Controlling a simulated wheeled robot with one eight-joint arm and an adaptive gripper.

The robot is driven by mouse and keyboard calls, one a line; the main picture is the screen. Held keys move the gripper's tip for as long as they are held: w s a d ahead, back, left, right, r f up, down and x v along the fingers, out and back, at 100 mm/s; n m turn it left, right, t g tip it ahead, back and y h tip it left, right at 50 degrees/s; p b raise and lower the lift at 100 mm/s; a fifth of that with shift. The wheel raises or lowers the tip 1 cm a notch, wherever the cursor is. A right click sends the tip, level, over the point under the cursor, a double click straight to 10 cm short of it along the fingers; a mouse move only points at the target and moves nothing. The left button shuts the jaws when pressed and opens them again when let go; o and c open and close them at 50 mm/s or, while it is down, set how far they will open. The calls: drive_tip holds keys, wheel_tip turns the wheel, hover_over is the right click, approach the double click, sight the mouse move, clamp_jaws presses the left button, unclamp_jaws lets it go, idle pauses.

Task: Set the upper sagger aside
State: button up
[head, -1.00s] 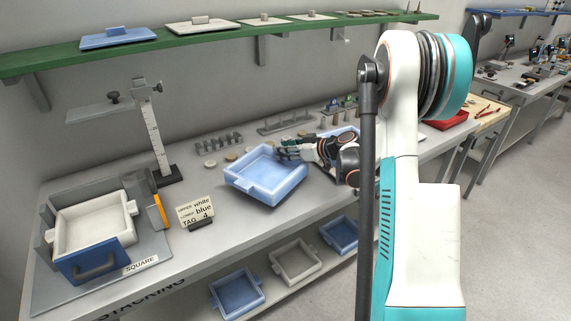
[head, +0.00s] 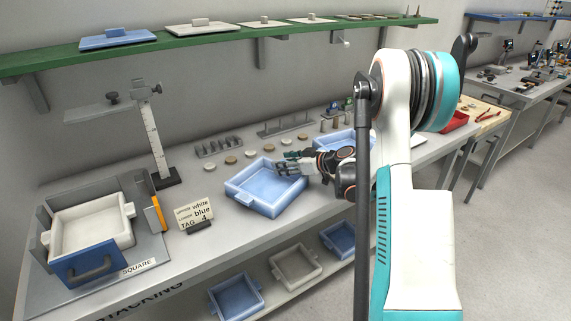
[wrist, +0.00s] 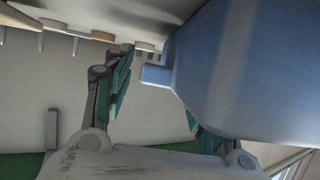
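A blue square sagger (head: 262,204) sits on the bench, right of the card, and looks level. My gripper (head: 290,166) is at its far right rim. In the wrist view the sagger (wrist: 245,75) fills the right side, with its lug (wrist: 156,76) pointing into the space between my fingers (wrist: 158,105). The left finger stands apart from it; the right finger is partly hidden behind the sagger. A white square sagger (head: 92,246) sits in the grey fixture marked SQUARE, behind a blue front panel with a handle. The card (head: 193,213) reads upper white, lower blue, tag 4.
Another blue sagger (head: 340,140) stands behind my gripper. Small discs (head: 250,153) and a pin rack (head: 219,145) lie behind the near sagger. A height gauge (head: 158,140) stands behind the card. Blue and white saggers (head: 295,264) sit on the lower shelf.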

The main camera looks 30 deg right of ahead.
drive_tip(key=shift+r, duration=0.1)
drive_tip(key=shift+s+d+r, duration=0.1)
drive_tip(key=shift+r, duration=0.05)
drive_tip(key=p+v, duration=0.3)
drive_tip(key=v, duration=0.8)
drive_tip(key=shift+s+p, duration=0.3)
drive_tip(key=shift+r, duration=0.2)
idle(0.6)
